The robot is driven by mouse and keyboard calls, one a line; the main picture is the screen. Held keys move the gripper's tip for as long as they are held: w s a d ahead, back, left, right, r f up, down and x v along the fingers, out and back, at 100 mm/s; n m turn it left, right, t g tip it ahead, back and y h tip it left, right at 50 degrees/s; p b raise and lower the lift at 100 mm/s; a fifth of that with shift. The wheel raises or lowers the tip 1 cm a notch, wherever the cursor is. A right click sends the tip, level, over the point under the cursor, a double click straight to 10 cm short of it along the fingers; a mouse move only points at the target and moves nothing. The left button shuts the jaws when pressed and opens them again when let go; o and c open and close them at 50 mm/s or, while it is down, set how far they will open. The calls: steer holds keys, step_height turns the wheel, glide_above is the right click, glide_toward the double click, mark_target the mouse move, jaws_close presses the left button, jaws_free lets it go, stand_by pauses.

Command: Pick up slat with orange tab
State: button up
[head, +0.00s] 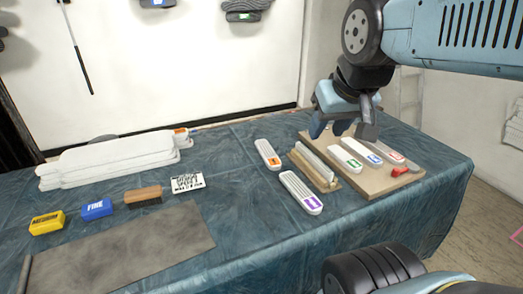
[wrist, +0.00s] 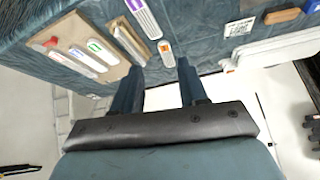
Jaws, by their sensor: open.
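The slat with the orange tab (head: 267,154) is a narrow white slotted piece lying on the blue cloth of the table, left of the board. It also shows in the wrist view (wrist: 166,54), just beyond and between my fingertips. My gripper (head: 343,127) is open and empty, above the far edge of the board, to the right of the slat and apart from it. In the wrist view my two fingers (wrist: 160,72) are spread wide. A slat with a purple tab (head: 300,191) lies nearer the front, just below the orange one.
A wooden board (head: 385,180) carries slats with green, blue and red tabs and a red-handled tool. A wooden holder (head: 315,166) stands beside the orange slat. White stacked boards (head: 110,158), a printed card (head: 187,183), yellow and blue blocks and a brush lie left. Cloth between is clear.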

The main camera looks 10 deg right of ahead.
steer(key=shift+o, duration=0.2)
steer(key=shift+o, duration=1.6)
steer(key=shift+w, duration=0.35)
steer(key=o, duration=0.6)
steer(key=shift+y, duration=0.4)
steer(key=w, duration=0.8)
steer(key=shift+w+a+f, duration=0.15)
steer(key=shift+w, duration=0.15)
steer(key=shift+c, duration=0.2)
steer(key=n+g, duration=0.1)
glide_above(268, 152)
steer(key=s, duration=0.3)
steer(key=f, duration=3)
steer(key=shift+d+f, duration=0.25)
steer(key=shift+x, duration=2.95)
